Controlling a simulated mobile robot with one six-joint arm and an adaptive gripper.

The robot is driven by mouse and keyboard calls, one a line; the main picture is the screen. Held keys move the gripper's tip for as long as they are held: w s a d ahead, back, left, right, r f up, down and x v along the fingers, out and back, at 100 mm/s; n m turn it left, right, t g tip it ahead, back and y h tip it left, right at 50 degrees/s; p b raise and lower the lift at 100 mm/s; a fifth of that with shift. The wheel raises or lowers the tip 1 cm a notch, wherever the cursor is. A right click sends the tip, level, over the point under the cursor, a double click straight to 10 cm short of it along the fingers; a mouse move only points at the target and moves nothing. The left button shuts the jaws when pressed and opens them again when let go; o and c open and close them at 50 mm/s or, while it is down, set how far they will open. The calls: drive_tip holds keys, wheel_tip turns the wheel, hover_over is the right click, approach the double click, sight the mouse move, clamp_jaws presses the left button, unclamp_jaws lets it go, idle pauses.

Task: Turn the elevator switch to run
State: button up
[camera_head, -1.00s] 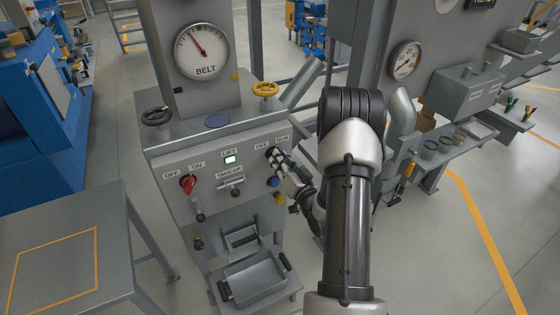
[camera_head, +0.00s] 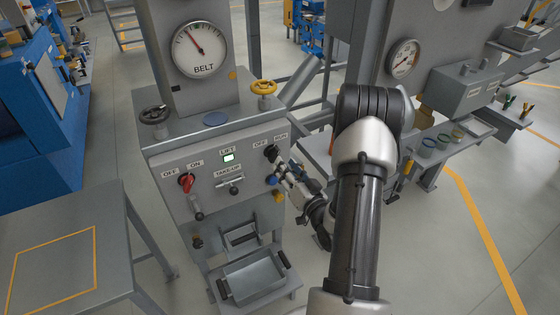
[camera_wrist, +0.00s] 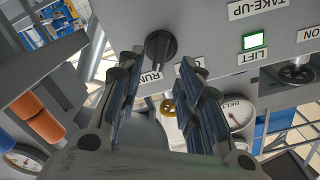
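The elevator switch (camera_head: 271,153) is a black knob at the right of the grey panel, below the OFF (camera_head: 260,145) and RUN (camera_head: 281,137) labels. In the wrist view the knob (camera_wrist: 160,47) appears upside down, and its raised bar seems to point toward the RUN label (camera_wrist: 152,76). My gripper (camera_head: 282,170) is just below and right of the knob in the head view. In the wrist view its two fingers (camera_wrist: 160,66) are spread, with the knob beyond their tips and nothing held between them.
A green-lit LIFT lamp (camera_head: 229,157), a red OFF/ON knob (camera_head: 187,182) and a TAKE-UP handle (camera_head: 230,184) share the panel. A yellow handwheel (camera_head: 264,88) stands above. A grey tray (camera_head: 255,277) is below.

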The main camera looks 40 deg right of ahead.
drive_tip(key=v, duration=0.6)
drive_tip(key=shift+s, duration=0.4)
drive_tip(key=shift+w+a, duration=0.1)
